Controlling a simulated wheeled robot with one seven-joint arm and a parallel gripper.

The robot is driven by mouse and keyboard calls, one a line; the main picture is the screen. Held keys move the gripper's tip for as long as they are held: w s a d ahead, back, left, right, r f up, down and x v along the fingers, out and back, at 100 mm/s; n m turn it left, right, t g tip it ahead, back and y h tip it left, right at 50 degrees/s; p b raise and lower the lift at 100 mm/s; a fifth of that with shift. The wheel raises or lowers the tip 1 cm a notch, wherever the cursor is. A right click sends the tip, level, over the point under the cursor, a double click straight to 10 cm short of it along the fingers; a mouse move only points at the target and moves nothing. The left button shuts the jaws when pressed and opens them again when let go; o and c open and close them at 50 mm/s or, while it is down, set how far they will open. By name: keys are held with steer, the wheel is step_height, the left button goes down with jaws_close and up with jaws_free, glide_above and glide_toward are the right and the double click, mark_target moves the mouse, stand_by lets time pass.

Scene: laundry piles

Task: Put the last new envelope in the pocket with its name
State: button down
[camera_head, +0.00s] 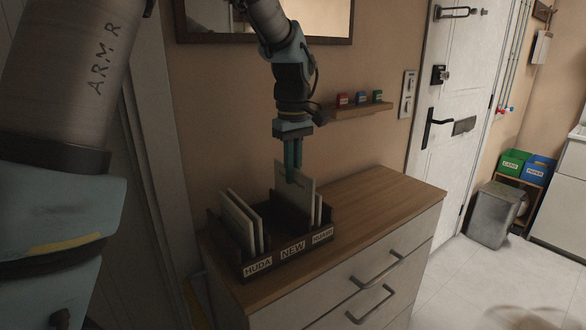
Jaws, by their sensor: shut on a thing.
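A dark wooden letter holder (282,262) stands on the dresser, with front labels reading HUDA, NEW and a third, smaller one at the right that I cannot read surely. My gripper (292,177) points down over the holder and is shut on the top edge of a pale envelope (304,198). The held envelope is upright, with its lower part down among the dividers; I cannot tell whether it is in the NEW pocket or the right pocket. Several pale envelopes (239,220) stand in the HUDA pocket at the left. Another pale edge (318,209) shows beside the held envelope.
The wooden dresser top (375,203) is clear to the right of the holder. A small wall shelf (362,110) with three little coloured blocks is to the right of my gripper. A mirror (330,38) hangs behind my arm.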

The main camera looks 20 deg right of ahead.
steer(key=c, duration=0.9)
jaws_free()
steer(key=shift+r, duration=0.1)
step_height(320, 180, up, 11)
steer(key=shift+f+b, duration=0.15)
steer(key=shift+b, duration=0.65)
steer(key=shift+s, duration=0.1)
